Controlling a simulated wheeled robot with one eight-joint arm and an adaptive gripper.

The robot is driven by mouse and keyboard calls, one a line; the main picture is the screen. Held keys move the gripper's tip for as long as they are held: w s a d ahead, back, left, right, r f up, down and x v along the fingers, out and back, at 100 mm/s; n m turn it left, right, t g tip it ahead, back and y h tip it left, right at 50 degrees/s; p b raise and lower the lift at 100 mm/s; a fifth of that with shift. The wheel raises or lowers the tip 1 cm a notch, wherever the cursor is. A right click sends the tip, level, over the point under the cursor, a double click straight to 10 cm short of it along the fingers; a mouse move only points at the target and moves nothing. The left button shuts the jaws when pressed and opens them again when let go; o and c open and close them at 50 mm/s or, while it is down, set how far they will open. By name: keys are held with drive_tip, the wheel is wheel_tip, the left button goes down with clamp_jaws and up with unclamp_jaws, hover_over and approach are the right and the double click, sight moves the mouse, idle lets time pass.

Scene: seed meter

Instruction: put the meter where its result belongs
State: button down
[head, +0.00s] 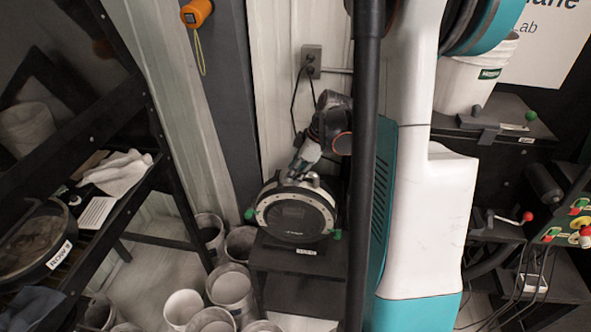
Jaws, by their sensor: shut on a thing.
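The seed meter (295,214) is a round disc with a pale ring, a dark face and green knobs at its sides. It stands upright, face toward the camera, at a low black stand (290,262) with a small white label that I cannot read. Whether the meter touches the stand is not clear. My gripper (307,172) comes from above and is shut on the meter's top edge. The fingertips are small and partly lost against the meter.
At left, a dark rack (150,170) holds a round dark piece (30,245) with a "ROW" label and white gloves (118,174). Several pale buckets (232,288) crowd the floor left of the stand. At right are a white bucket (470,85) and a button panel (578,222).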

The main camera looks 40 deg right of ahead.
drive_tip(key=shift+f+b, duration=0.35)
drive_tip(key=shift+f, duration=1.3)
drive_tip(key=c, duration=1.6)
unclamp_jaws()
drive_tip(key=shift+o, duration=0.2)
drive_tip(key=p+v, duration=0.2)
drive_tip(key=v, duration=1)
drive_tip(key=shift+s+p, duration=0.1)
drive_tip(key=shift+p, duration=0.25)
drive_tip(key=shift+a, duration=0.1)
